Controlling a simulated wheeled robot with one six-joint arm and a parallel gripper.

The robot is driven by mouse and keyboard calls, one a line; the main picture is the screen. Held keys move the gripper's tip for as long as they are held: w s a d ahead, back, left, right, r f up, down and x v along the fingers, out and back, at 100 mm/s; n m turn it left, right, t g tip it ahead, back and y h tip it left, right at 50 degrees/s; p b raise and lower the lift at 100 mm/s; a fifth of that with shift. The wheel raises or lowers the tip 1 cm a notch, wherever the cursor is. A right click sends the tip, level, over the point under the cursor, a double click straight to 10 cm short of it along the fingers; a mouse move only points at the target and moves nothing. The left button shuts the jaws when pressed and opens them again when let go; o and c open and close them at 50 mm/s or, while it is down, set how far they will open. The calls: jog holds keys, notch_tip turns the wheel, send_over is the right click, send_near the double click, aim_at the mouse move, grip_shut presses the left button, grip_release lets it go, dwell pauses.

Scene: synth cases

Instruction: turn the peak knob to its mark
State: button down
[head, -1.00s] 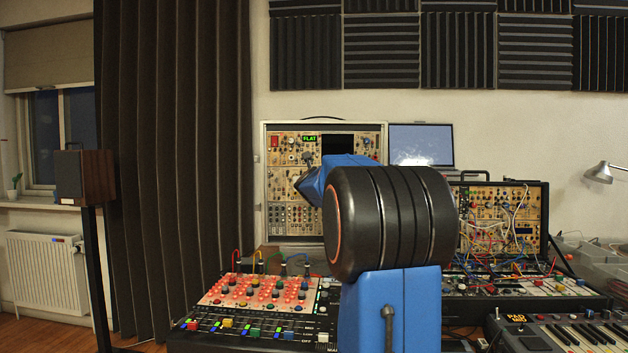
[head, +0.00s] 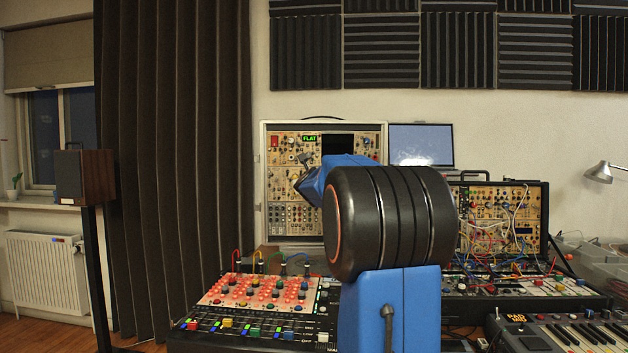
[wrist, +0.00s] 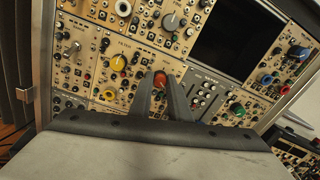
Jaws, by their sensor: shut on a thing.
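The tan modular synth panel (wrist: 88,65) fills much of the wrist view. A red-orange knob (wrist: 160,77) sits between the tips of my gripper (wrist: 161,88), and the two dark fingers are shut on it. Its mark and label are too small to read, so I cannot tell how it is turned. In the head view my gripper (head: 304,160) reaches the upright synth case (head: 265,200), whose small green display (head: 310,138) reads FLAT. My arm hides part of the case there.
A yellow knob (wrist: 118,63) is left of the held knob and a green knob (wrist: 237,110) is to its right. A dark screen (wrist: 228,42) is at upper right.

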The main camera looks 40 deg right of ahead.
jog(key=shift+f+m+y, duration=0.1)
jog(key=shift+m+y, duration=0.2)
jog(key=shift+m, duration=9.5)
jog(key=c, duration=1.7)
grip_release()
